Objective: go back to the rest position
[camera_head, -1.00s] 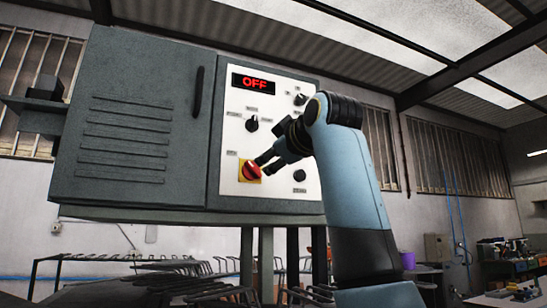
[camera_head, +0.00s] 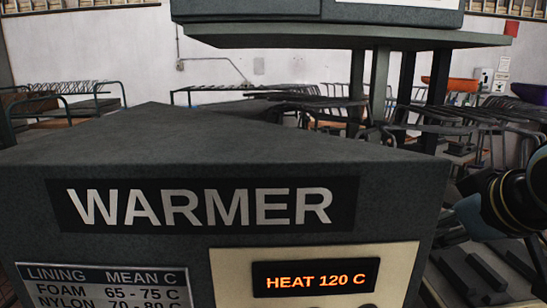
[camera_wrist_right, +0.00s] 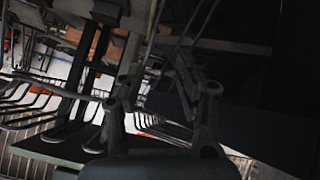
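My right arm shows at the right edge of the head view, with a black, ringed joint (camera_head: 505,203) beside the warmer's right side. Its fingers cannot be made out clearly there. In the right wrist view my right gripper (camera_wrist_right: 157,78) has its two fingers spread apart with nothing visible between them; that view is dark. My left gripper is in no view. The grey warmer (camera_head: 200,150) fills the front of the head view. Its display (camera_head: 315,280) reads HEAT 120 C. The knobs below it are mostly cut off by the lower edge.
A grey table (camera_head: 350,38) with the bottom of a cabinet stands behind the warmer. Metal racks (camera_head: 70,90) stand at the back left, and more stand at the back right. Dark bars (camera_head: 470,275) lie right of the warmer, close to my right arm.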

